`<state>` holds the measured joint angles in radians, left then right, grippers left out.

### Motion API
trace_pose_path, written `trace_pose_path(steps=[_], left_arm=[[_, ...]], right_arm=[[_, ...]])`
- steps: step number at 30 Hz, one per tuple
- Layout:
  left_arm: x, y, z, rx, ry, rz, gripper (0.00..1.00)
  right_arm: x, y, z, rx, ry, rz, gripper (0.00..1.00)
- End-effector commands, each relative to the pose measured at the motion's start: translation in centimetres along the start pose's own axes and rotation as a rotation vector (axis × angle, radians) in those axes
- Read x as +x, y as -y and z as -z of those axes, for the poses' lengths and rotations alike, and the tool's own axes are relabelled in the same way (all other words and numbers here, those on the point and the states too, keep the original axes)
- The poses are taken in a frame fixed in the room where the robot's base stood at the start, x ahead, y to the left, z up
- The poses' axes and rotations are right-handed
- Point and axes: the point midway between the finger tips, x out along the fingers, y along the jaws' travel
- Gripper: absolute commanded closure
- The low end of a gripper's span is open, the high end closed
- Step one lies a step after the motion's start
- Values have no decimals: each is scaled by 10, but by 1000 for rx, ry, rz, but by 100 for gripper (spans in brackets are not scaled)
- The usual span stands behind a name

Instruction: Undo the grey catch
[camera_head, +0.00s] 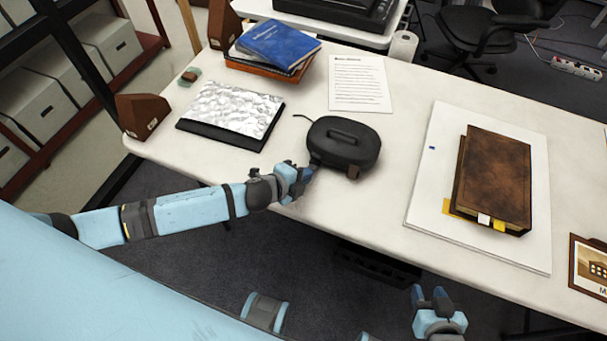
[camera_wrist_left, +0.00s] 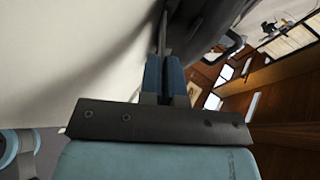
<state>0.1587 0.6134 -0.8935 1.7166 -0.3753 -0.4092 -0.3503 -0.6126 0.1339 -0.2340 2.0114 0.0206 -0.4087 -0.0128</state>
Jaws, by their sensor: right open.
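A black rounded case (camera_head: 343,141) with a handle on its lid stands closed near the table's front edge. A small brownish-grey catch (camera_head: 353,172) shows on its front side. A second small dark fitting (camera_head: 315,159) shows at its left front, close to my left gripper. My left gripper (camera_head: 309,172) is just left of the case's front, low by the table edge. Its fingers (camera_wrist_left: 166,78) look close together in the left wrist view. I cannot tell whether anything is between them. My right gripper (camera_head: 432,297) is open and empty in front of the table, well away from the case.
A brown book (camera_head: 494,178) lies on a white board (camera_head: 432,185) at the right. The white table (camera_head: 370,215) is bare around the case.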

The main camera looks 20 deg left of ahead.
Motion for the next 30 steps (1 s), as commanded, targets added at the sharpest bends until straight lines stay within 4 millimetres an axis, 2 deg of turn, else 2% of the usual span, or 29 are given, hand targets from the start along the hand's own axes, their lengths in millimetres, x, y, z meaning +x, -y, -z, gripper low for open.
trace_pose_path(steps=[3, 5, 13, 17, 20, 30], left_arm=[[0, 0, 0, 0, 0, -1, 100], [0, 0, 0, 0, 0, -1, 85], [0, 0, 0, 0, 0, -1, 85], [-9, -1, -1, 0, 0, -3, 85], [-25, -1, 0, 0, -1, -3, 85], [-102, -2, 0, -1, -1, -4, 85]], right_arm=[[0, 0, 0, 0, 0, 0, 57], [0, 0, 0, 0, 0, 0, 57], [1, 0, 0, 0, -3, 0, 57], [0, 0, 0, 0, -3, 0, 57], [0, 0, 0, 0, -3, 0, 57], [1, 0, 0, -1, -3, 0, 57]])
